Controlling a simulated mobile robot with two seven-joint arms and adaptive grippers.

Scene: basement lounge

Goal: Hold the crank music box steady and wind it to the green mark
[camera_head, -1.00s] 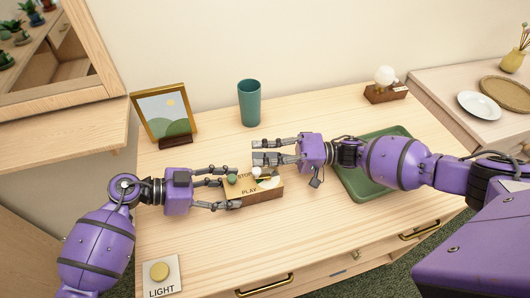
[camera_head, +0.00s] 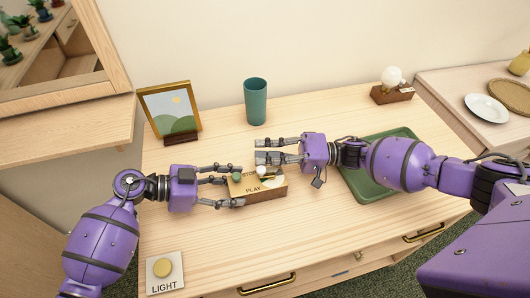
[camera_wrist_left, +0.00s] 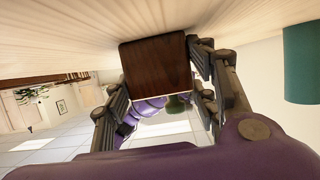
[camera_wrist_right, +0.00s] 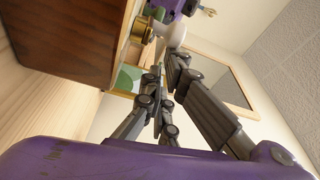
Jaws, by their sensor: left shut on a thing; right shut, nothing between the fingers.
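The music box (camera_head: 267,193) is a small wooden block on the table, with a pale top lettered STOP and PLAY. A green ball (camera_head: 237,177) and a white crank knob (camera_head: 261,170) show on its top. My left gripper (camera_head: 239,186) is shut on the box's left end, one finger on each side; its dark wooden end (camera_wrist_left: 158,72) fills the space between the fingers in the left wrist view. My right gripper (camera_head: 258,150) is shut and empty just behind the box. In the right wrist view, the white knob (camera_wrist_right: 172,36) stands just beyond its fingertips; I cannot tell whether they touch.
A teal cup (camera_head: 256,103) and a framed picture (camera_head: 170,112) stand behind. A green tray (camera_head: 364,190) lies under my right arm. A lamp on a wooden base (camera_head: 392,94) is at the back right, a LIGHT button (camera_head: 163,268) at the front left. The table's front middle is clear.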

